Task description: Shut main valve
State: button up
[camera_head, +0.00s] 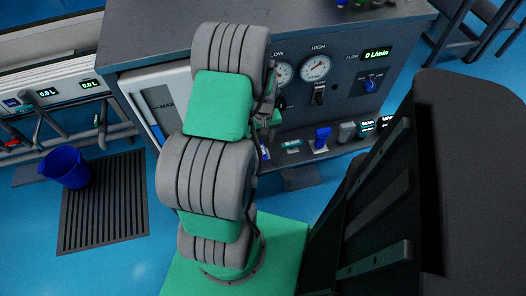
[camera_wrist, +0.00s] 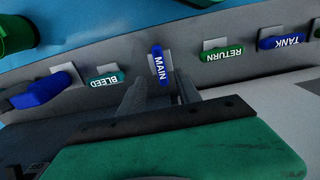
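The main valve handle (camera_wrist: 159,66) is blue and marked MAIN in the wrist view. It stands lengthwise up and down in the picture, while the neighbouring handles lie closer to sideways. My gripper (camera_wrist: 158,80) is open, with its two grey fingers apart, one left and one right of the lower end of the main handle. I cannot tell whether they touch it. In the head view my gripper (camera_head: 270,115) is mostly hidden behind my arm, in front of the panel. I cannot tell there which handle is the main one.
A green BLEED handle (camera_wrist: 104,79) lies left of the main handle, and a green RETURN handle (camera_wrist: 221,53) and blue TANK handle (camera_wrist: 283,41) lie right. The panel cabinet (camera_head: 345,75) has gauges. A blue bucket (camera_head: 66,168) stands on a floor grate (camera_head: 105,205).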

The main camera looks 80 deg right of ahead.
aim_at(263, 149)
notch_tip(263, 149, down, 7)
jog(key=shift+w+r+b, duration=0.1)
jog(key=shift+r+b, duration=0.05)
jog(key=shift+b, duration=0.5)
grip_shut()
